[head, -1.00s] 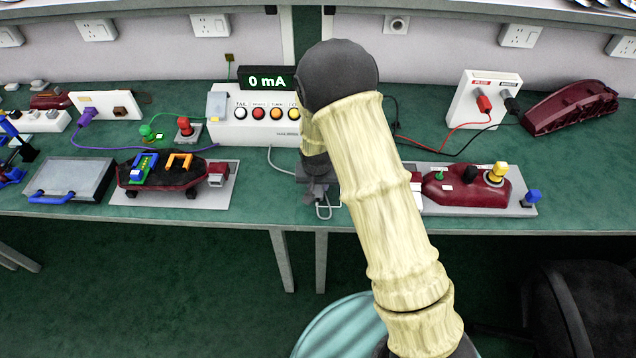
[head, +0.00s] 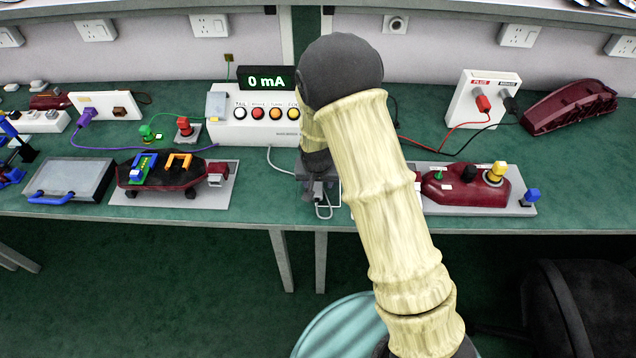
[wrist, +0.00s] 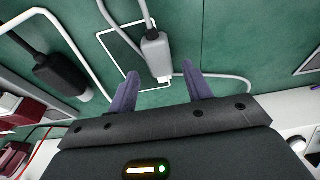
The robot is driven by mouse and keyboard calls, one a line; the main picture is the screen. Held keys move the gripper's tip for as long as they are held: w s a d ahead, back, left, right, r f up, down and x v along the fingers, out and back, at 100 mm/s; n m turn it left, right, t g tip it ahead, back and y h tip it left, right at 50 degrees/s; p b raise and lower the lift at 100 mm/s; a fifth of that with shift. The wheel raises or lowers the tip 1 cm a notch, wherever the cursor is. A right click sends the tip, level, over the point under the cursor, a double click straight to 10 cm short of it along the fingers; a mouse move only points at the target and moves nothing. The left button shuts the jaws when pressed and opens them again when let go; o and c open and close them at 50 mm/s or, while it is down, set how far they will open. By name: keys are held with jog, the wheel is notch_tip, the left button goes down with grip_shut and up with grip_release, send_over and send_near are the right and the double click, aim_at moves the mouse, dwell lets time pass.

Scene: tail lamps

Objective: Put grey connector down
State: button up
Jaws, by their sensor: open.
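The grey connector (wrist: 157,55), with its grey cable, is at the green bench top in the wrist view. It is just beyond the fingertips and lined up with the gap between them. My gripper (wrist: 160,84) is open, with one purple-grey finger on each side of the gap and neither seen to press on the connector. In the head view my gripper (head: 318,186) is at the bench's front edge, mostly hidden by my arm. A thin outlined rectangle (wrist: 103,37) is marked on the bench beside the connector.
A black connector (wrist: 62,75) on a black cable lies to the left in the wrist view. A white tester (head: 262,130) reading 0 mA stands behind.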

jog(key=v, duration=1)
jog(key=shift+r, duration=0.25)
jog(key=s+d+r, duration=0.3)
jog(key=s+d, duration=0.4)
jog(key=s, duration=0.1)
jog(key=s+d+r, duration=0.4)
jog(key=s+d, duration=0.4)
jog(key=shift+d+g, duration=0.25)
jog(key=shift+g, duration=0.05)
